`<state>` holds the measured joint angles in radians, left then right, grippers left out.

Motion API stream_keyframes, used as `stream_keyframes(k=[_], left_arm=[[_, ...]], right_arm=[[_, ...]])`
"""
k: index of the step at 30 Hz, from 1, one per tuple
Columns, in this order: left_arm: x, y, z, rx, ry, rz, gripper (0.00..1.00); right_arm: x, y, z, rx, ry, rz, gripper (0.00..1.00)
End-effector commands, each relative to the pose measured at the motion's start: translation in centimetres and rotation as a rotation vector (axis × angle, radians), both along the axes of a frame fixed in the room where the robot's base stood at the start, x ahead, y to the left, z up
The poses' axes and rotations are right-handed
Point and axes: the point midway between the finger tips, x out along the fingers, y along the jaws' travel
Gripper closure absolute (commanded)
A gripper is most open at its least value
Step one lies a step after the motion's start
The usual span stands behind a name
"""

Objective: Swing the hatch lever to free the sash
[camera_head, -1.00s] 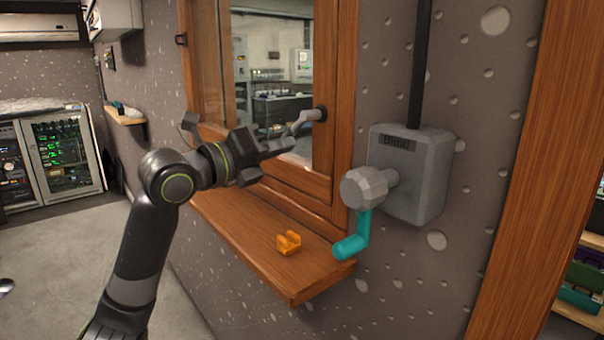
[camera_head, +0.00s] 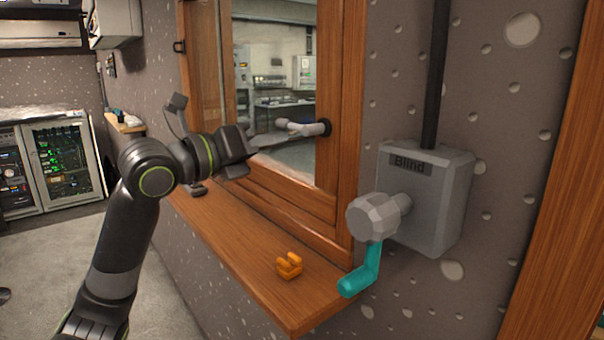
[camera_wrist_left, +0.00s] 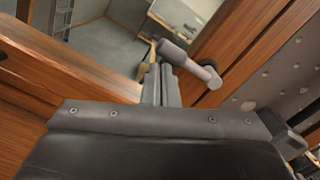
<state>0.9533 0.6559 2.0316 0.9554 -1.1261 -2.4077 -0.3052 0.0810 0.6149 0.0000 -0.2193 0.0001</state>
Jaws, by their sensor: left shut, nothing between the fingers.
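The hatch lever (camera_head: 305,129) is a grey handle on the right side of the wooden sash (camera_head: 325,85); it lies roughly level, its free end to the left. My left gripper (camera_head: 276,140) is shut and empty, its fingertips just below and beside the lever's free end. In the left wrist view the shut fingers (camera_wrist_left: 160,80) point up at the lever (camera_wrist_left: 190,62), close to its free end; I cannot tell whether they touch. The sash looks closed in its frame. My right gripper is not in view.
A wooden sill (camera_head: 230,250) runs below the sash, with a small orange clip-like object (camera_head: 289,265) on it. A grey box marked Blind (camera_head: 428,195) with a teal crank (camera_head: 362,270) juts from the wall at right. Open floor (camera_head: 170,300) lies at lower left.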

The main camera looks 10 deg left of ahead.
Motion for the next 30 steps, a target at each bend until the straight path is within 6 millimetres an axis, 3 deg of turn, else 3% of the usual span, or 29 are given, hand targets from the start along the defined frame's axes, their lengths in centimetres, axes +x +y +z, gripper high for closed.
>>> stream_keyframes(k=[18,23,28,30], left_arm=[[0.0,0.1,0.1,-0.002,-0.006,0.003,1.00],[-0.2,0.2,-1.4,-0.001,-0.004,0.006,1.00],[-0.7,0.4,-4.4,0.001,-0.001,0.011,1.00],[-1.3,1.1,-4.1,0.005,-0.002,0.017,1.00]], right_arm=[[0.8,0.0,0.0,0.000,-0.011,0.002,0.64],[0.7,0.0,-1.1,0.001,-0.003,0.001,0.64],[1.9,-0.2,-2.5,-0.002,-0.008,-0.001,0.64],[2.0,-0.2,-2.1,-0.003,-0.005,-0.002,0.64]])
